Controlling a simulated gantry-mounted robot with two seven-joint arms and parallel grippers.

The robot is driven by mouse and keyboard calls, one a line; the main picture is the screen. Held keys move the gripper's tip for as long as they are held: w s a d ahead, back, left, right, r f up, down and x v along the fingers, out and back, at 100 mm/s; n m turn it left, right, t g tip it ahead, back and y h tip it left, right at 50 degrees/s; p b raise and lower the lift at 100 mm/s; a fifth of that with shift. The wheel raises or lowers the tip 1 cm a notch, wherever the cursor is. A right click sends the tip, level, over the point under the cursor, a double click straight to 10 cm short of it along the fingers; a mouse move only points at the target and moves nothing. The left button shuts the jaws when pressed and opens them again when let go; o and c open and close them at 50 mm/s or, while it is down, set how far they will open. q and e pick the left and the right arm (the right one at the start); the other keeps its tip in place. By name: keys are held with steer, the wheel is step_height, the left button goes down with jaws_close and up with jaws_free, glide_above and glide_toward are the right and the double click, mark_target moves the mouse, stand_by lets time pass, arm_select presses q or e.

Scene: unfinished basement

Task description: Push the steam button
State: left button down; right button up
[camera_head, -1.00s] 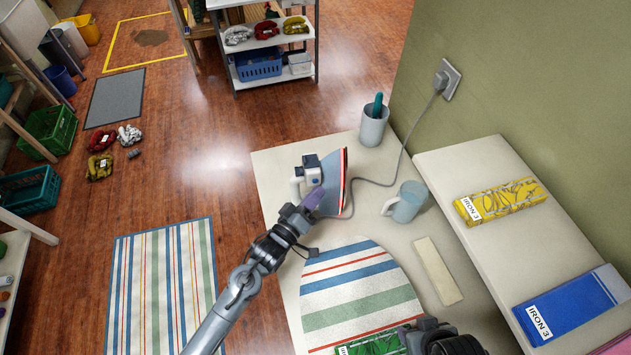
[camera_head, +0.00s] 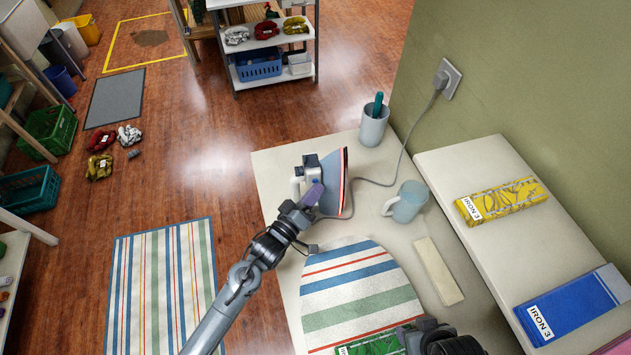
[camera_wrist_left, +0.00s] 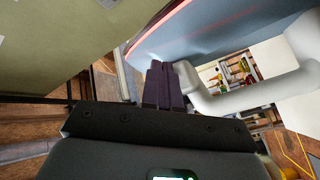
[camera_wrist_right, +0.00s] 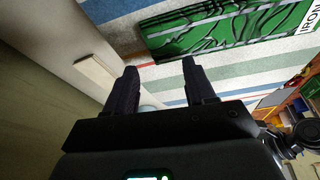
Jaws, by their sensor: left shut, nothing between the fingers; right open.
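A white and blue-grey iron (camera_head: 334,180) stands upright on its heel on the table, its soleplate facing right. My left gripper (camera_head: 314,193) is shut and empty, with its tips close against the lower handle side of the iron. In the left wrist view the shut fingers (camera_wrist_left: 160,82) point at the iron's blue-grey body (camera_wrist_left: 225,35), beside the white handle (camera_wrist_left: 290,85). I cannot tell whether they touch. The steam button is not clearly seen. My right gripper (camera_wrist_right: 160,78) is open and empty, over the ironing pad by a green folded cloth (camera_wrist_right: 235,30).
A striped ironing pad (camera_head: 350,285) covers the near table (camera_head: 270,175). The iron's cord runs to the wall outlet (camera_head: 451,79). A raised shelf (camera_head: 470,160) holds folded cloths.

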arm_select(q)
steer(key=shift+w, duration=0.2)
arm_select(e)
steer(key=shift+d, duration=0.15)
arm_select(q)
steer(key=shift+s, duration=0.2)
arm_select(e)
steer(key=shift+r, duration=0.15)
arm_select(q)
steer(key=shift+s+d+p, duration=0.1)
steer(key=shift+s+p, duration=0.25)
steer(key=shift+s, duration=0.1)
arm_select(e)
steer(key=shift+r, duration=0.25)
steer(key=shift+r+p, duration=0.9)
steer(key=shift+p, duration=0.05)
steer(key=shift+r+p, duration=0.6)
steer(key=shift+r, duration=0.05)
arm_select(q)
steer(key=s+d, duration=0.1)
steer(key=s, duration=0.5)
steer(key=shift+d, duration=0.1)
